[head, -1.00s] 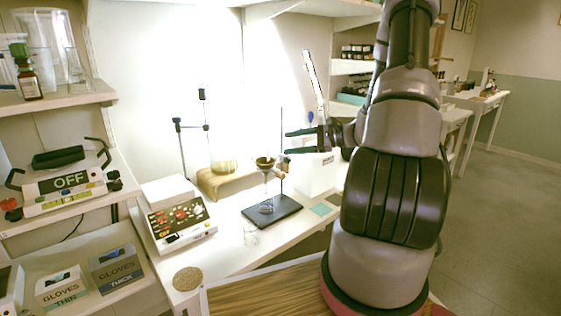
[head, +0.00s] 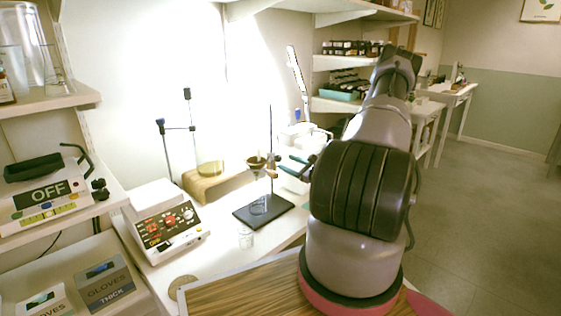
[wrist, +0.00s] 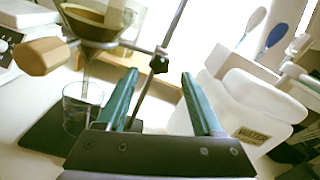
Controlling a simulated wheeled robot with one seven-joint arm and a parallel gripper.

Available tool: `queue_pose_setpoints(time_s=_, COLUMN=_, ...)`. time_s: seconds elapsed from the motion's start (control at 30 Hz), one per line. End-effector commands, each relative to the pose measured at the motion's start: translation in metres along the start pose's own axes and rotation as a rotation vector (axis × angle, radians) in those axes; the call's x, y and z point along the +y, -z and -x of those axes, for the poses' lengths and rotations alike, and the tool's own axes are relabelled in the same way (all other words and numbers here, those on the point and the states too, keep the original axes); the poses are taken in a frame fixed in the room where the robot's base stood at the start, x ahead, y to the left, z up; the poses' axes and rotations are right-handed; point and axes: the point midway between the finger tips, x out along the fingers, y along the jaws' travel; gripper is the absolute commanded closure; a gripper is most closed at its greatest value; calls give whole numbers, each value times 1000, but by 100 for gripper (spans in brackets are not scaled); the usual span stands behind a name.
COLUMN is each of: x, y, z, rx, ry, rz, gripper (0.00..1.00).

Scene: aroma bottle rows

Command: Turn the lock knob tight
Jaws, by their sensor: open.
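A small black knob (wrist: 160,61) sits on a thin upright rod (wrist: 172,35) in the wrist view, likely the lock knob. A clamp arm leads from it to a funnel (wrist: 95,22) with a wooden handle (wrist: 42,56). In the head view the funnel (head: 257,161) hangs above a glass beaker (head: 260,204) on the black stand base (head: 262,213). My gripper (wrist: 159,80) has two green fingers, spread and empty, with the knob just beyond and between their tips. In the head view my gripper (head: 293,167) is beside the rod, partly hidden by my arm.
A white jug-like container (wrist: 245,105) stands close to the right finger. Floor at right is free.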

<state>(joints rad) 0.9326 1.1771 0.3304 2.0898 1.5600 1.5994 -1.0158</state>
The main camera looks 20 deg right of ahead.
Motion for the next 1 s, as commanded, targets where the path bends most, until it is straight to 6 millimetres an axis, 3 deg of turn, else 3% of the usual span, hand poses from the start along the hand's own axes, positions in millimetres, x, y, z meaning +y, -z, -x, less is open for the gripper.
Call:
queue_pose_setpoints(time_s=0.1, x=1, y=-1, z=-21, rx=-2, ry=-2, rz=-1, gripper=32)
queue_pose_setpoints(time_s=0.3, x=1, y=0, z=-42, rx=-1, ry=-1, rz=-1, gripper=32)
queue_pose_setpoints(time_s=0.63, x=0, y=0, z=-46, rx=0, ry=-1, rz=-1, gripper=32)
queue_pose_setpoints(time_s=0.67, x=0, y=0, z=-46, rx=0, ry=-1, rz=-1, gripper=36)
queue_pose_setpoints(time_s=0.83, x=0, y=0, z=-46, rx=0, ry=-1, rz=-1, gripper=100)
queue_pose_setpoints(time_s=1.0, x=0, y=0, z=-46, rx=0, ry=-1, rz=-3, gripper=100)
